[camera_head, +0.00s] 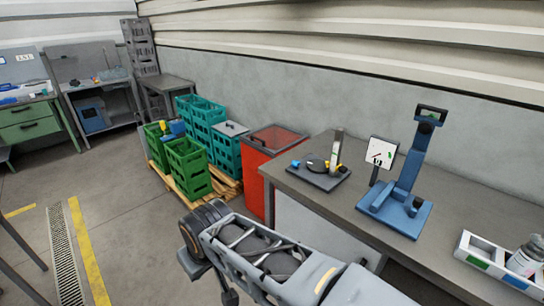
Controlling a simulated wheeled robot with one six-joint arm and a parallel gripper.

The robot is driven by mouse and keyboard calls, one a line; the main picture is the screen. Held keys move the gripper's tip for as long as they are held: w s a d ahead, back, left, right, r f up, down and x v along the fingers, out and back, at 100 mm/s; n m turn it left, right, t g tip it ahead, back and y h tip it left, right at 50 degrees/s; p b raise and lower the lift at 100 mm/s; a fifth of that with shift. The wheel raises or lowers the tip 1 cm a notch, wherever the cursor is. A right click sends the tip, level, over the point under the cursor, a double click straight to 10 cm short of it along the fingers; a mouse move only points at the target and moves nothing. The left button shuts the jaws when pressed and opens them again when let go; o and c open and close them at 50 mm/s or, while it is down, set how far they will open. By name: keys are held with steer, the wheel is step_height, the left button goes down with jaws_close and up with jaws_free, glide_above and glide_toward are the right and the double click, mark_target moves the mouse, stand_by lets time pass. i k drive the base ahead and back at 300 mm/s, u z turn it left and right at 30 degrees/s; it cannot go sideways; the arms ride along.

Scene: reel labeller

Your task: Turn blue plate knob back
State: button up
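A dark plate device (320,177) stands on the grey bench, with a round black disc, an upright pale post and small yellow parts. A small blue knob (296,164) sits at its left edge; which way it is turned is too small to tell. A blue stand (405,178) with a flat blue base is to its right. A small dark knob with yellow beside it (416,204) is on that base. My arm crosses the bottom foreground, left of and below the bench devices. My gripper's fingers do not show.
A white sign with a dial picture (382,152) stands between the devices. A white tray (470,250) with a bottle (525,257) is at the bench's right. A red bin (258,185) and green crates (187,170) on a pallet stand left of the bench. Open floor lies left.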

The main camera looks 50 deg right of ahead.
mark_target(295, 163)
steer(key=z, duration=0.15)
steer(key=i, duration=0.85)
steer(key=z, duration=1.1)
steer(key=i, duration=0.7)
steer(key=z, duration=0.8)
